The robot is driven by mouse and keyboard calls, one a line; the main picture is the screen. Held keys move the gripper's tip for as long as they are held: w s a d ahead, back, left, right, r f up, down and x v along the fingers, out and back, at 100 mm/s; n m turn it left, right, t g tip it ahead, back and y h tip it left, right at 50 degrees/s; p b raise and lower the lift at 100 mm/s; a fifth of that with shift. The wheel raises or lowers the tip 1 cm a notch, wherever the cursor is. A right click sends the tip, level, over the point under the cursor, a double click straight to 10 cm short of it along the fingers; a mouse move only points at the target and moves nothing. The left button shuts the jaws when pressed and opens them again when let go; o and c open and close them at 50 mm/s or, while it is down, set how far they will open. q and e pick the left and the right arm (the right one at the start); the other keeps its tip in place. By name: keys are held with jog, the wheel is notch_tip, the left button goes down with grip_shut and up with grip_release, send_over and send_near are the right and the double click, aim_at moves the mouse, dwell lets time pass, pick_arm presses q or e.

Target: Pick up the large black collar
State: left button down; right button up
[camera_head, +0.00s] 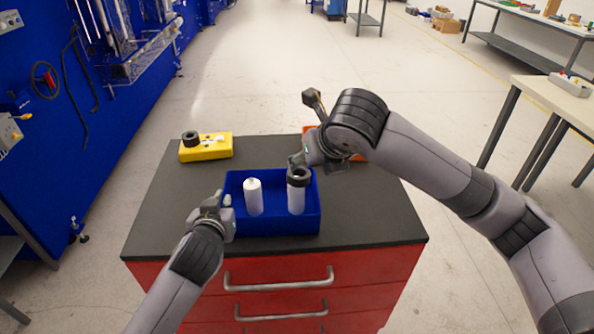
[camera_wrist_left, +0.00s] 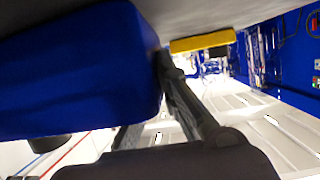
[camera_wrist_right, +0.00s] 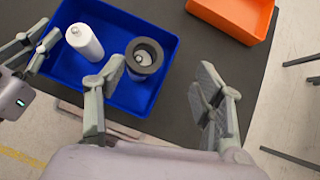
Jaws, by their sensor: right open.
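The large black collar (camera_head: 298,172) sits on top of a white cylinder (camera_head: 296,198) standing upright in the right part of the blue tray (camera_head: 272,222). In the right wrist view the collar (camera_wrist_right: 134,68) is a thick dark ring, close to the left finger. My right gripper (camera_wrist_right: 162,72) is open above it and is seen in the head view (camera_head: 297,160) at the collar's far side. I cannot tell whether a finger touches the collar. My left gripper (camera_head: 224,203) is at the tray's left wall; whether its fingers are shut on the wall is unclear.
A white bottle (camera_head: 253,196) stands in the tray, left of the cylinder. A yellow box (camera_head: 206,149) with a black ring (camera_head: 190,138) on it lies at the back left. An orange bin (camera_wrist_right: 236,14) stands behind the tray. The dark cabinet top (camera_head: 372,215) is bare at the right.

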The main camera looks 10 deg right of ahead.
notch_tip(320, 180, up, 5)
jog(key=g, duration=0.4)
jog(key=shift+y, duration=0.3)
jog(key=x, duration=1.1)
jog(key=shift+w+a+f, duration=0.1)
jog(key=shift+w+a, duration=0.15)
jog(key=shift+a, duration=0.15)
jog(key=shift+c, duration=0.3)
jog(key=c, duration=1.3)
jog(key=shift+o, duration=0.2)
notch_tip(320, 180, up, 12)
jog(key=t, duration=0.1)
send_near(299, 168)
jog(key=shift+h, duration=0.4)
jog(key=f, duration=0.1)
jog(key=w+a+f, duration=0.1)
jog(key=f, duration=0.1)
jog(key=a+f, duration=0.1)
jog(key=f, duration=0.1)
jog(key=shift+w, duration=0.4)
